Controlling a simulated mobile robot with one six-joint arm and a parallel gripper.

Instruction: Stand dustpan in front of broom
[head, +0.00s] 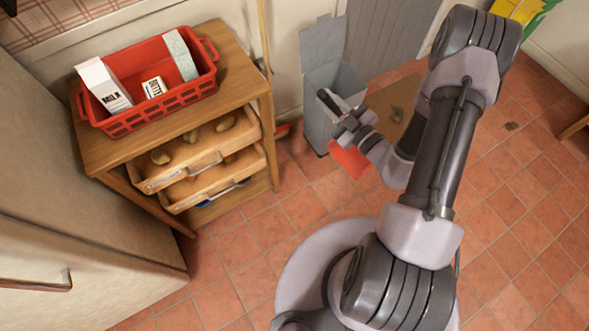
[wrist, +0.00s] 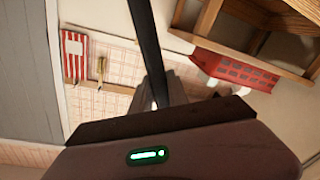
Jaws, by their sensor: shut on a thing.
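My gripper (head: 352,122) is shut on the dustpan, just in front of the grey bin. The dustpan's red pan (head: 348,160) hangs below the gripper, above the floor tiles, and is partly hidden by my arm. What looks like its dark handle (head: 329,99) sticks up past the fingers. In the wrist view a dark bar (wrist: 145,40), likely the same handle, runs up from the gripper. The broom's thin stick (head: 264,35) stands by the wall beside the wooden cabinet. A small red part (head: 283,130) at the floor is probably its head, mostly hidden by the cabinet.
The grey bin (head: 318,125) with a raised lid stands right of the broom, close to my gripper. The wooden cabinet (head: 262,88) carries a red basket (head: 150,122), with open drawers below. A brown mat (head: 408,92) lies behind my arm. Floor in front is clear.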

